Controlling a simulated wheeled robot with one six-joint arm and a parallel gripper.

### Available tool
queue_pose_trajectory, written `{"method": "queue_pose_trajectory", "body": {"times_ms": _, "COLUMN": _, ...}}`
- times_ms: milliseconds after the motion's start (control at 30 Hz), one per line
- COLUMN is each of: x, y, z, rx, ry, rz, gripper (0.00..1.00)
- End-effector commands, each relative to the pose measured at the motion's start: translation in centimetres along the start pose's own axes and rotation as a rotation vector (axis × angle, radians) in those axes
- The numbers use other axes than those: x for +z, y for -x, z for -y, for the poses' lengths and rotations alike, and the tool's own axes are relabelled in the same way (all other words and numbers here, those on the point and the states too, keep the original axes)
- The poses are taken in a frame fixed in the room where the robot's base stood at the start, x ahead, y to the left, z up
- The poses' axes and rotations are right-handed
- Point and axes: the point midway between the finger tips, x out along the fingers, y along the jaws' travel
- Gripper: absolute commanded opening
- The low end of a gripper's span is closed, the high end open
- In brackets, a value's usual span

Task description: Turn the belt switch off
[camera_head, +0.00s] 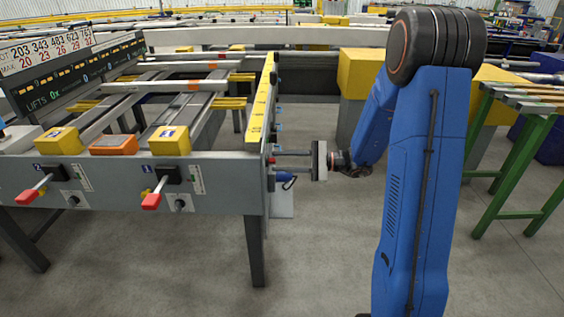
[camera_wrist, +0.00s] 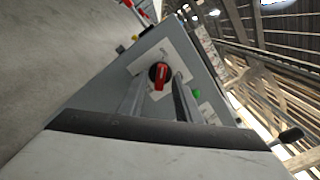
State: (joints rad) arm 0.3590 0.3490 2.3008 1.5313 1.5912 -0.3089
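A red rotary switch knob (camera_wrist: 159,75) on a black round base sits on a pale plate on the table's grey end panel (camera_wrist: 135,65) in the wrist view. My gripper (camera_wrist: 159,92) is open, with one finger on each side of the knob in the picture. I cannot tell whether either finger touches it. In the head view my gripper (camera_head: 278,163) reaches the right end of the runout table (camera_head: 222,170), its two fingers pointing left at the panel. The knob is too small there to make out clearly.
The table's front has red-tipped levers (camera_head: 152,200) and yellow blocks (camera_head: 170,140). A blue handle (camera_head: 284,177) is just below my fingers. A green stand (camera_head: 520,165) is at right, and a yellow-topped block (camera_head: 362,72) behind.

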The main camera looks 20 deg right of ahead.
Motion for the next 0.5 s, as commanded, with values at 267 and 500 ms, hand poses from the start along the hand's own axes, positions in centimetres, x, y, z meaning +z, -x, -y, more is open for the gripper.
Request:
{"method": "queue_pose_trajectory", "body": {"times_ms": 267, "x": 0.0, "y": 0.1, "z": 0.0, "rx": 0.000, "ry": 0.000, "rz": 0.000, "gripper": 0.30}}
{"method": "queue_pose_trajectory", "body": {"times_ms": 500, "x": 0.0, "y": 2.2, "z": 0.1, "rx": -0.002, "ry": 0.000, "rz": -0.001, "gripper": 0.30}}
